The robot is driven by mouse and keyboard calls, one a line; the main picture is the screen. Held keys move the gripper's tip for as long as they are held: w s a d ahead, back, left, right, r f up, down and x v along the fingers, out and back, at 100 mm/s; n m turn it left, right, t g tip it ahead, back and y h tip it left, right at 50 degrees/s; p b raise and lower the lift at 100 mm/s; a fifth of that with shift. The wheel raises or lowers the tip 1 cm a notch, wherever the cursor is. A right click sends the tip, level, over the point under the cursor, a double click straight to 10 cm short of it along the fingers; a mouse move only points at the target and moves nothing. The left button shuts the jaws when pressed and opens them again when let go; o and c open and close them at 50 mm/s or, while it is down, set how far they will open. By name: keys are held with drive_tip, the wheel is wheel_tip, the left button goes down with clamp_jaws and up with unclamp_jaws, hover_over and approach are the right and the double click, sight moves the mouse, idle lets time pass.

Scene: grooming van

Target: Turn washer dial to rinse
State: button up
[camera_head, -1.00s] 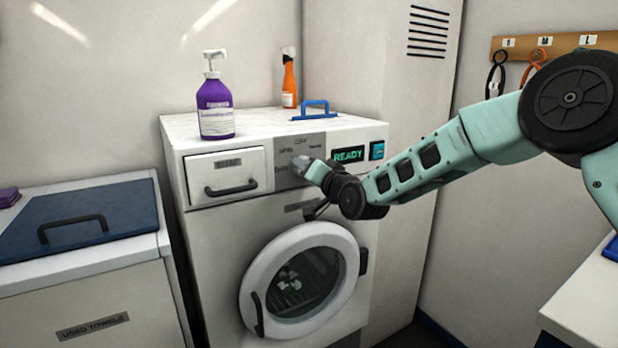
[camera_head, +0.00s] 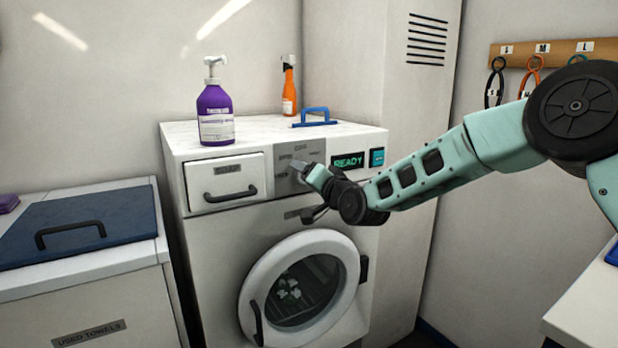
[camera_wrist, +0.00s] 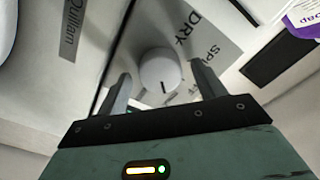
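The washer (camera_head: 215,235) stands against the back wall, with a grey dial panel (camera_head: 284,184) at its upper front. In the wrist view the dial (camera_wrist: 160,72) is a pale round knob with a dark line on it. The line points toward a small, partly seen label near the gripper. DRY and part of SPIN are legible; I cannot make out a rinse label. My gripper (camera_head: 309,172) is at the panel. In the wrist view its two fingers (camera_wrist: 160,90) are apart, one each side of the dial, with visible gaps. Contact cannot be seen.
The display (camera_head: 348,162) reads READY. A drawer (camera_head: 226,181) with a handle is left of the panel, and the round door (camera_head: 252,277) is below, shut.

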drive_tip(key=b+v, duration=0.1)
drive_tip(key=v, duration=1.6)
drive_tip(key=shift+s+d, duration=0.15)
